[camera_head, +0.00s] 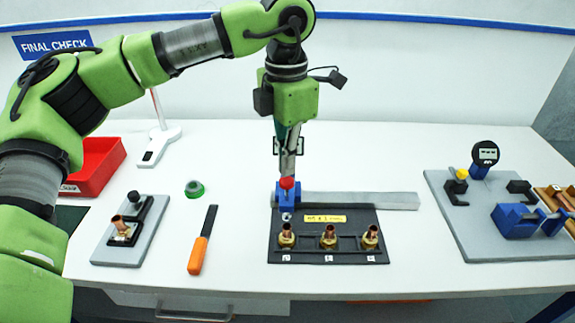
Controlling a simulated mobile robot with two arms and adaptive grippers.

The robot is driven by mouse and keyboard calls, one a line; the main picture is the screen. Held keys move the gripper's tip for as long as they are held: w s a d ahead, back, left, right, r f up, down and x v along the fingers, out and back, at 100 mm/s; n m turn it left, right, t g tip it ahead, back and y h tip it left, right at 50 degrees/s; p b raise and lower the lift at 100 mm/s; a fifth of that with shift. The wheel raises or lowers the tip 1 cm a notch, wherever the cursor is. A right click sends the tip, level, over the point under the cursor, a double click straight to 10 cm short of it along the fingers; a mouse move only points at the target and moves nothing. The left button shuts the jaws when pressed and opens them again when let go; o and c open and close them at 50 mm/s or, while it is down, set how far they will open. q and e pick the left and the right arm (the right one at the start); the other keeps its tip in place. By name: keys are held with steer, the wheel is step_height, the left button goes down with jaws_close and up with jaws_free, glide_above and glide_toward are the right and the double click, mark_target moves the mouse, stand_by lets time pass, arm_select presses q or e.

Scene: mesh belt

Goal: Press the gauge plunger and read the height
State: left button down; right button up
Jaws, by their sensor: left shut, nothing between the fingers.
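A red-capped plunger (287,183) stands on a blue block (281,198) at the left end of a grey bar (360,200). My left gripper (288,174) is shut and empty, pointing straight down just over the red cap. I cannot tell whether the fingertips touch it. A black fixture plate (328,247) in front holds three brass fittings with copper stubs, the middle one (328,237) among them. A yellow label (325,218) lies on the plate, too small to read. My right gripper is not in view.
At the right, a grey plate (445,215) carries a round black digital dial (485,153), its digits unreadable, and a blue clamp (515,220). At the left are a red bin (98,165), a white stand (158,145), a green ring (194,189), an orange-handled tool (198,255) and a small grey fixture (125,250).

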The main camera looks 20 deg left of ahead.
mark_target(287, 180)
arm_select(q)
steer(key=shift+f, duration=0.2)
stand_by(0.3)
steer(key=shift+f+b, duration=2)
steer(key=shift+f, duration=0.4)
steer(key=shift+r, duration=0.1)
step_height(287, 180, up, 8)
steer(key=p, duration=0.5)
